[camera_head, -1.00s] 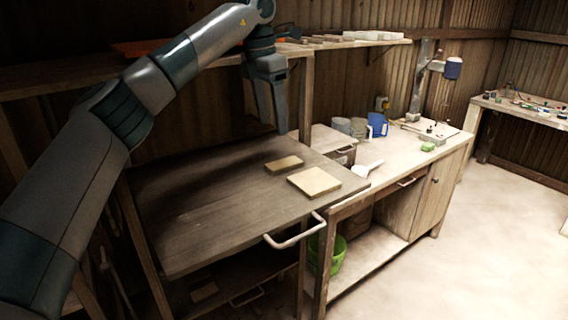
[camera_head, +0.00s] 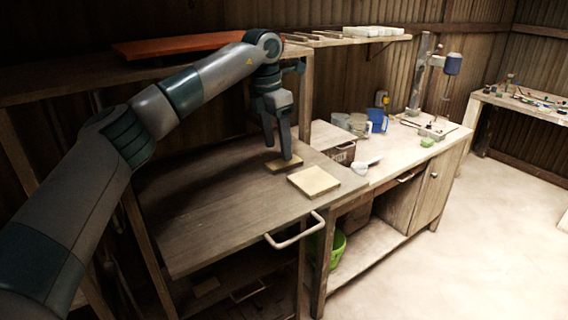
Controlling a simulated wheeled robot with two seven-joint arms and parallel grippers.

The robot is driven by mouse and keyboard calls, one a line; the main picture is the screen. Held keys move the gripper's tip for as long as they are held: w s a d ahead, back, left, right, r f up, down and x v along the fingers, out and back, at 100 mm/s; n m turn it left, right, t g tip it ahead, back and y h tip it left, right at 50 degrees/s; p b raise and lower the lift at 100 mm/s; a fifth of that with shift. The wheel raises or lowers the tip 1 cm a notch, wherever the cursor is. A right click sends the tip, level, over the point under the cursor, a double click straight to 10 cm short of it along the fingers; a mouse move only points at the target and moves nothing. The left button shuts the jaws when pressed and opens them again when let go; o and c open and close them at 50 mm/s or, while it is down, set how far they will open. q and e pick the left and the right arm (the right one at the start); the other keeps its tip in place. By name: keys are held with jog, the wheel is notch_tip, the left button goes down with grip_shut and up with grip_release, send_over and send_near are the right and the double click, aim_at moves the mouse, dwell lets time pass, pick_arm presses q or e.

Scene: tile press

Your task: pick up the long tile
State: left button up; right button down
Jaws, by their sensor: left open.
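The long tile (camera_head: 281,167), a narrow tan slab, lies flat on the dark wooden table (camera_head: 205,215) in the middle of the view. My left gripper (camera_head: 278,151) points down right at the long tile, with its jaws open. One finger hides part of the tile's far side. I cannot tell whether the fingers touch the tile or hang just above it. My right gripper is not in view.
A square tan tile (camera_head: 314,181) lies close to the long one, nearer the table's right edge. A metal handle (camera_head: 295,233) sticks out in front. A shelf (camera_head: 350,40) with tiles runs above. The table's left part is clear.

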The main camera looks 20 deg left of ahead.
aim_at(282, 162)
pick_arm(q)
jog(key=shift+w+d+f+p, duration=0.15)
jog(key=shift+w+f+p, duration=0.1)
jog(key=shift+p, duration=0.05)
jog(key=f, duration=0.1)
jog(key=f+p, duration=0.1)
jog(key=w, duration=0.1)
jog(key=shift+d+f+p, duration=0.25)
jog(key=shift+f+p, duration=0.15)
jog(key=shift+w+f, duration=0.1)
jog(key=shift+f, duration=0.5)
jog(key=c, duration=1.2)
